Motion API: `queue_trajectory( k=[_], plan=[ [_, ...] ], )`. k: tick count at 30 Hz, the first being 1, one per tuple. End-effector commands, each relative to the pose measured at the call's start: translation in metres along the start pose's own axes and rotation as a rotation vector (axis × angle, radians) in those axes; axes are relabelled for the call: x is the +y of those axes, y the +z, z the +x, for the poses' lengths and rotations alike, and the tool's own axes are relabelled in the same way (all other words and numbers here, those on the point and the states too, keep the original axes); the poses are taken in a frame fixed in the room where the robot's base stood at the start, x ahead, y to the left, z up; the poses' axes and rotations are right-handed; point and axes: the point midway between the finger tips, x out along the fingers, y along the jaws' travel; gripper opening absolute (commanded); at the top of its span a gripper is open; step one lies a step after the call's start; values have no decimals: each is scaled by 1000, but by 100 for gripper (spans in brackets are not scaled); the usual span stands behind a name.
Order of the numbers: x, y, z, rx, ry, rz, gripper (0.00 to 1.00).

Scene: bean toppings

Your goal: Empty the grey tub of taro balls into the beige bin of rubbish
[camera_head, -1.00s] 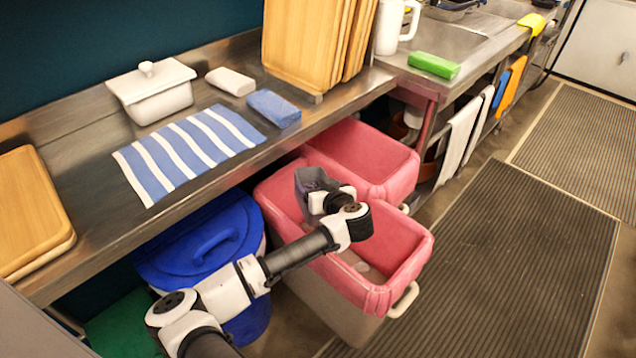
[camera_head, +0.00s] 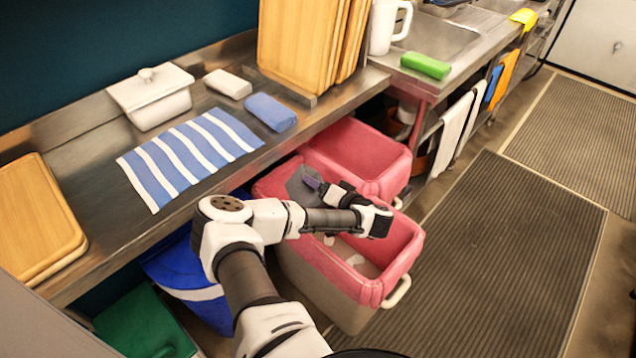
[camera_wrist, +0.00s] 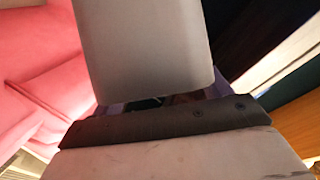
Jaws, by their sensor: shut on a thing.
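The grey tub (camera_head: 303,188) is in my gripper (camera_head: 318,186), tilted, over the near bin with the pink liner. In the wrist view the tub (camera_wrist: 145,50) fills the middle, held at my gripper (camera_wrist: 165,105). The near bin has a beige body (camera_head: 325,292) and a pink liner (camera_head: 385,275) folded over its rim. Some pale scraps lie inside it. The tub's inside is too small and shaded to tell whether taro balls are in it.
A second pink-lined bin (camera_head: 365,150) stands behind. A blue lidded bin (camera_head: 190,275) and a green one (camera_head: 145,325) are at the left. The steel counter (camera_head: 85,120) above carries a striped cloth (camera_head: 190,155), a white lidded dish (camera_head: 152,100) and wooden boards (camera_head: 300,45).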

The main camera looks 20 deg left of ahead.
Motion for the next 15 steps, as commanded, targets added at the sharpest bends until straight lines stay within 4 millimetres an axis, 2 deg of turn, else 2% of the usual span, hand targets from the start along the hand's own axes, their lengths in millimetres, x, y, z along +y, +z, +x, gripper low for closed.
queue_trajectory(
  k=[15],
  plan=[
    [36,3,2,1,-141,330,49]
  ],
)
